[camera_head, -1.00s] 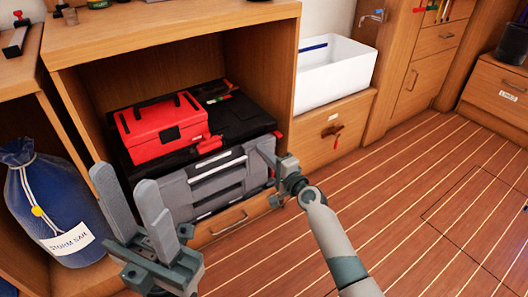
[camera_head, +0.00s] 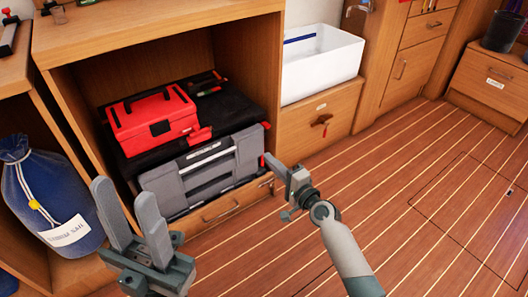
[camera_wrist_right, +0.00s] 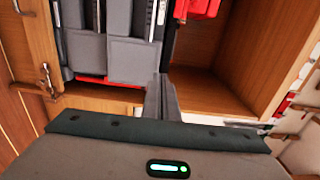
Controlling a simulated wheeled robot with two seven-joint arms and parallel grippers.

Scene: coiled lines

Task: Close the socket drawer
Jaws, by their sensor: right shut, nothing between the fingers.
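The grey drawer front (camera_head: 205,172), with a light handle bar, belongs to a black tool chest (camera_head: 220,110) inside the open wooden cabinet. The grey front stands out ahead of the black top; how far it is pulled out is hard to tell. It also shows in the right wrist view (camera_wrist_right: 135,60). My right gripper (camera_head: 268,159) is shut and empty, its tips close to the front's lower right edge; contact cannot be told. Its fingers lie together in the right wrist view (camera_wrist_right: 163,88). My left gripper (camera_head: 122,190) is open and empty, left in front of the chest.
A red toolbox (camera_head: 152,118) sits on the chest. A wooden drawer with a handle (camera_head: 222,212) lies below it. A blue sail bag (camera_head: 45,190) stands at left, a white bin (camera_head: 320,70) on the cabinet at right. The plank floor (camera_head: 420,190) at right is clear.

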